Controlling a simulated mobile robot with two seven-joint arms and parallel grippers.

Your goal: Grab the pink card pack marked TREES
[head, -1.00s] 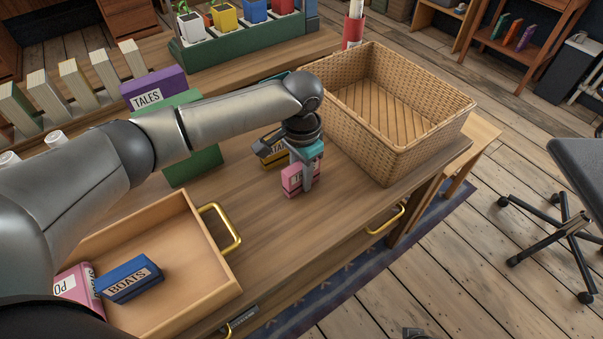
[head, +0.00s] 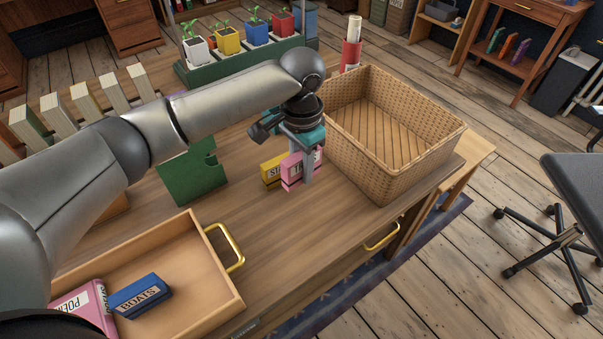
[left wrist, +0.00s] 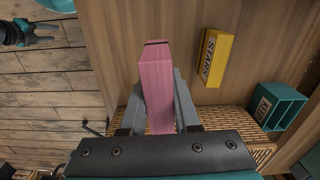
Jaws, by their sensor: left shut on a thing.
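The pink card pack (head: 290,172) is between the fingers of my left gripper (head: 305,166), which is shut on it. Its label is partly covered by a finger, with only the first letters showing. The pack appears raised a little above the desk, in front of the yellow STARS pack (head: 269,173). In the left wrist view the pink pack (left wrist: 156,80) sticks out beyond the fingers, its plain side facing the camera. A dark gripper with teal parts, apparently my right one (left wrist: 40,35), shows at the upper left there; its jaw state is unclear.
A wicker basket (head: 425,155) stands right of the left gripper. A green block (head: 185,183) stands left. An open drawer (head: 225,290) holds a blue BOATS pack (head: 140,297) and a pink POEMS item (head: 82,310).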

